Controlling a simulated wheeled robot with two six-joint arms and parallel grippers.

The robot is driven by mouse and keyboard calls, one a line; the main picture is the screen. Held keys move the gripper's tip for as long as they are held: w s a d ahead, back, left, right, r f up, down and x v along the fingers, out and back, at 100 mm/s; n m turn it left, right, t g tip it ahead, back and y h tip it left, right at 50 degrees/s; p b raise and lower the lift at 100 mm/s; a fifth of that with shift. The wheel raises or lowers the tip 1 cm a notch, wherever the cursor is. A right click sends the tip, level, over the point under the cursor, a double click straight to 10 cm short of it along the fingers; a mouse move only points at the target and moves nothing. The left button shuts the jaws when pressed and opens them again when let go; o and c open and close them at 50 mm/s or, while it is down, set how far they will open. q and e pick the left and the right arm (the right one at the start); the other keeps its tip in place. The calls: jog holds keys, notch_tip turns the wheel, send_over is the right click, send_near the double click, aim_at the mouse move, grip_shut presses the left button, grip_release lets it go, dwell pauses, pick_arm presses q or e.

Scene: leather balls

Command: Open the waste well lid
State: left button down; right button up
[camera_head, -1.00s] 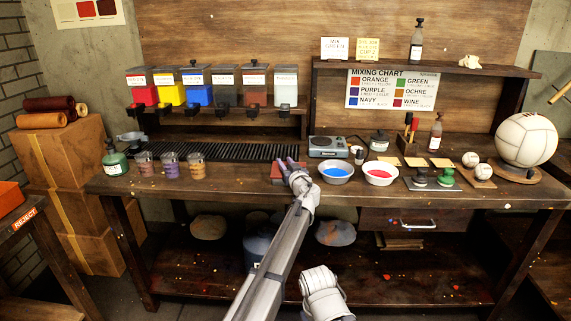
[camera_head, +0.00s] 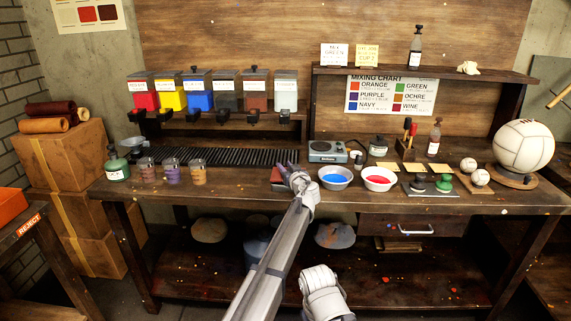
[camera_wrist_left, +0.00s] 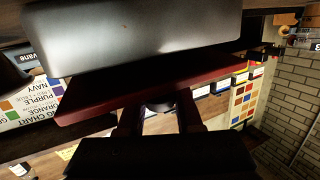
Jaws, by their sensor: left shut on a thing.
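The waste well lid is a dark red slab (camera_head: 277,174) at the front middle of the bench, partly hidden behind my left gripper (camera_head: 292,170). In the left wrist view the lid (camera_wrist_left: 215,72) spans the picture as a dark red board. The two fingers of my left gripper (camera_wrist_left: 160,112) close on a small dark knob (camera_wrist_left: 158,106) on the lid's face. I cannot tell how far the lid is raised.
A blue paint bowl (camera_head: 335,177) and a red paint bowl (camera_head: 378,178) stand close to the right of the lid. Cups (camera_head: 172,172) stand to the left. A black slatted rack (camera_head: 225,157) and a scale (camera_head: 327,151) lie behind.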

pick_arm(q)
jog(key=w+r+g+p, duration=0.1)
jog(key=p, duration=0.3)
jog(key=w+r+m+g+h+p, duration=0.1)
jog(key=g+p, duration=0.1)
jog(key=p, duration=0.2)
jog(key=shift+r+g, duration=0.3)
jog(key=shift+w+f+m+g+p, duration=0.1)
jog(key=shift+w+m+g+p, duration=0.25)
jog(key=shift+g+p, duration=0.6)
jog(key=shift+t, duration=0.25)
jog(key=c, duration=0.6)
grip_release()
jog(key=shift+s+p, duration=0.1)
jog(key=shift+p, duration=0.2)
jog(key=p+v, duration=0.4)
jog(key=v, duration=0.3)
jog(key=shift+s+d+r, duration=0.1)
jog(key=shift+s+r, duration=0.15)
jog(key=shift+r, duration=0.1)
jog(key=shift+f, duration=0.1)
